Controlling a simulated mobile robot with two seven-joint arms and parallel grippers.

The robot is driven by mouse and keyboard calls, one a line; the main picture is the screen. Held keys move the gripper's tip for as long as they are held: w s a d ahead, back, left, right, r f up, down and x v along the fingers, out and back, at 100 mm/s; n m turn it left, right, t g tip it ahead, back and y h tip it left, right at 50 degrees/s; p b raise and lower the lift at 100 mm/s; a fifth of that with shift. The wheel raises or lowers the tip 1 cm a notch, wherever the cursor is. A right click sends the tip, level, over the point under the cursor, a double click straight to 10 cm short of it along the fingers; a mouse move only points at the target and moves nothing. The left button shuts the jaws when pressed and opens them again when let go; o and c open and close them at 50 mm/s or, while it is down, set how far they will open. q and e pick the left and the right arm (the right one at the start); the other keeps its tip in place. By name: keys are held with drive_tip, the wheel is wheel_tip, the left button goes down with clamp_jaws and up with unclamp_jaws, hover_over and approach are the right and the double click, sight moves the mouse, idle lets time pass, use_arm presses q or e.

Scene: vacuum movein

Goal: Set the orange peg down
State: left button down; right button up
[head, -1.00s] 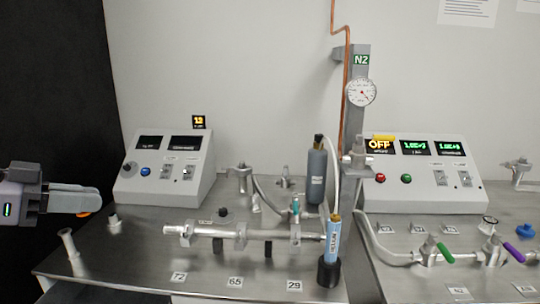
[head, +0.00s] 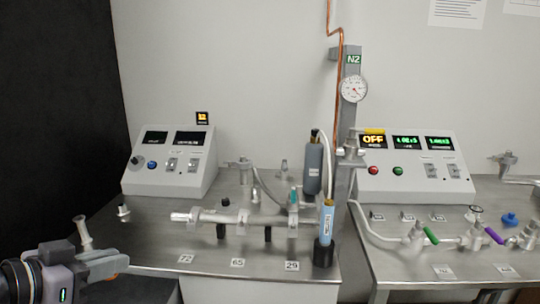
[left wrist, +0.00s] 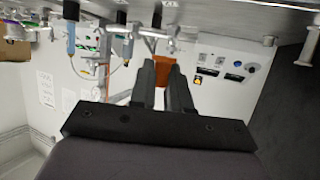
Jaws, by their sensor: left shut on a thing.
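My left gripper (head: 104,264) is at the lower left of the head view, by the front left corner of the left bench (head: 130,235). In the left wrist view, which looks upside down, its two dark fingers (left wrist: 163,66) are shut on the orange peg (left wrist: 168,72). The peg shows as a short orange block between the fingertips; its ends are partly hidden by the fingers. In the head view the fingers mostly hide the peg. I cannot tell whether the peg touches anything else. My right gripper is in neither view.
A metal tube assembly (head: 245,217) stands on the left bench, with a control box (head: 168,182) behind it. A flanged fitting (head: 84,232) stands close by my left gripper. A blue cylinder (head: 328,222) stands at the right. Bare metal lies around the bench's front left.

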use_arm(q)
drive_tip(key=s+d+f+n+t+y+p, duration=0.1)
drive_tip(key=s+d+f+n+y, duration=0.3)
drive_tip(key=f, duration=0.4)
drive_tip(key=shift+d+f+n+t+y+p, duration=0.25)
drive_tip(key=shift+d+n+t+y+p, duration=0.1)
drive_tip(key=shift+n+y+p, duration=0.5)
